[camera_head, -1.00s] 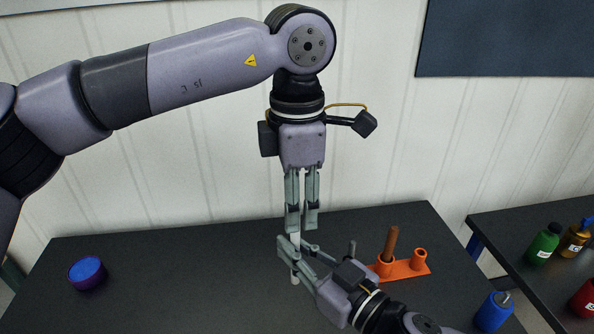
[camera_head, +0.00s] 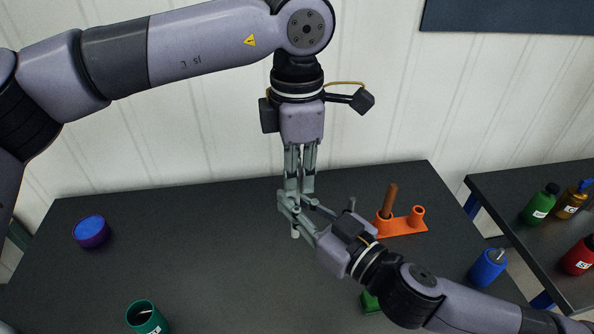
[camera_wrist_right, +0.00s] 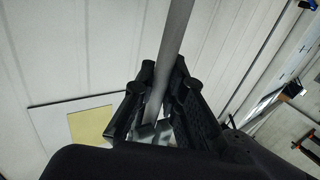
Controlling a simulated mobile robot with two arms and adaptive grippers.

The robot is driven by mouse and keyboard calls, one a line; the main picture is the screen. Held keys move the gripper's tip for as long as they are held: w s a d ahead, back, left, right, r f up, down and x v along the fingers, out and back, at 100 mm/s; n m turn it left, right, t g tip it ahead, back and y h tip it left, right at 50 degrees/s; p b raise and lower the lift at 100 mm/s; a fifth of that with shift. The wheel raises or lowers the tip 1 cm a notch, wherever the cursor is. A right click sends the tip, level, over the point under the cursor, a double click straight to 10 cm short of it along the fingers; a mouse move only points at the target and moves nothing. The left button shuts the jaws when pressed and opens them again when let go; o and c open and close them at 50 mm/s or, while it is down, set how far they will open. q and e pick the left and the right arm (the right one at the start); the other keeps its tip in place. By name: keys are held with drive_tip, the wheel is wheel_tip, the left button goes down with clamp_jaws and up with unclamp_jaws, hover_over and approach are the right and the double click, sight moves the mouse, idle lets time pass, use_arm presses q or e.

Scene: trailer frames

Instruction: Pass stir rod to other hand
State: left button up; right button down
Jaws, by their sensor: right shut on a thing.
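The stir rod is a thin pale rod held upright above the table; its lower end (camera_head: 295,234) shows below the grippers in the head view. My right gripper (camera_head: 287,203), reaching in from the lower right, is shut on the rod. The right wrist view shows the grey rod (camera_wrist_right: 178,40) running between its dark fingers (camera_wrist_right: 162,85). My left gripper (camera_head: 300,196) points straight down directly above the right one, its fingers close together around the line of the rod. The rod's upper part is hidden there, and I cannot tell whether those fingers grip it.
An orange holder (camera_head: 408,226) with a brown rod (camera_head: 389,200) stands right of the grippers. A purple-blue round container (camera_head: 91,232) is at left, a teal cup (camera_head: 146,316) at front. A green object (camera_head: 370,302) lies partly under my right arm. A blue bottle (camera_head: 488,268) is at right.

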drive_tip(key=c, duration=1.6)
unclamp_jaws()
drive_tip(key=shift+o, duration=0.2)
